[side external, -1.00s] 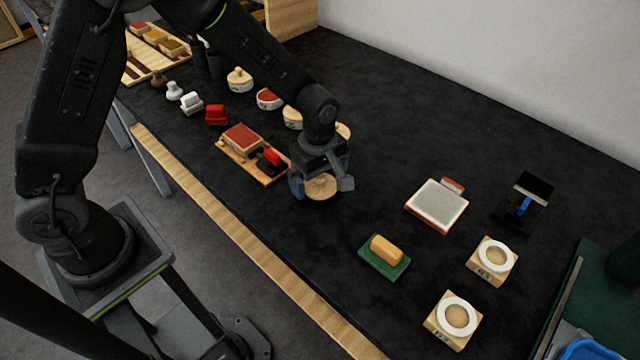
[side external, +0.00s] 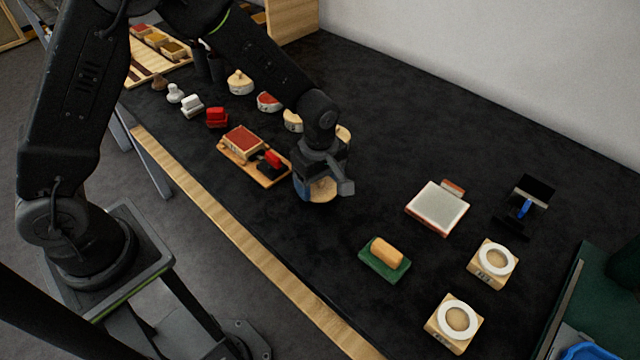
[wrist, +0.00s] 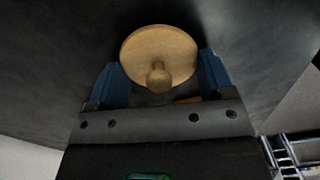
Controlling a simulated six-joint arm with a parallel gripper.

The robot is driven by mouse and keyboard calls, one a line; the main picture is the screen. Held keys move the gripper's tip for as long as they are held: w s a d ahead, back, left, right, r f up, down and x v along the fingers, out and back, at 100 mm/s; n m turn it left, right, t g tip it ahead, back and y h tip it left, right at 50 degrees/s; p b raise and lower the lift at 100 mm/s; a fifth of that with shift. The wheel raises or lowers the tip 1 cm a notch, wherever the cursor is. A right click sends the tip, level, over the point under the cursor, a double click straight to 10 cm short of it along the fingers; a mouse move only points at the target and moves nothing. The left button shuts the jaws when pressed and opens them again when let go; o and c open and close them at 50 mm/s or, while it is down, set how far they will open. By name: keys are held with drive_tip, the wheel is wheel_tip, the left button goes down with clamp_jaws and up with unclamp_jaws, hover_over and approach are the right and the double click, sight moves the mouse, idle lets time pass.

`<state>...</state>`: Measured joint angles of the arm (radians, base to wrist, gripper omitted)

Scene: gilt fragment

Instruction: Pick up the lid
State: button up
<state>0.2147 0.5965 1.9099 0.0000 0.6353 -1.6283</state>
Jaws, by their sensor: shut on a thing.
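A round, pale wooden lid (side external: 322,189) is under my gripper near the middle of the black table. In the wrist view the lid (wrist: 160,45) is a flat disc with a small round knob (wrist: 158,76) facing the camera. My gripper (side external: 324,186) is shut on the lid. Its blue fingers, also in the wrist view (wrist: 161,72), are on two sides of the disc. The gripper hides part of the lid in the side view, and I cannot tell whether it touches the table.
A wooden tray (side external: 260,174) with red items lies just left. Round wooden boxes (side external: 240,83) stand behind. A grey pad (side external: 438,207), a green block with a sponge-like top (side external: 372,263) and two ringed wooden blocks (side external: 496,272) lie right. The table between is clear.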

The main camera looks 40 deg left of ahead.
drive_tip(key=shift+r, duration=0.1)
wheel_tip(320, 180, up, 4)
drive_tip(key=shift+r, duration=0.1)
drive_tip(key=s+a+r, duration=0.2)
drive_tip(key=a+r, duration=0.4)
drive_tip(key=a, duration=0.5)
drive_tip(key=n, duration=0.5)
approach(269, 98)
drive_tip(key=shift+d+f, duration=0.2)
drive_tip(key=shift+d, duration=0.1)
drive_tip(key=shift+a+f, duration=0.2)
drive_tip(key=shift+a, duration=0.15)
drive_tip(key=shift+f, duration=3.05)
drive_tip(key=shift+f, duration=0.15)
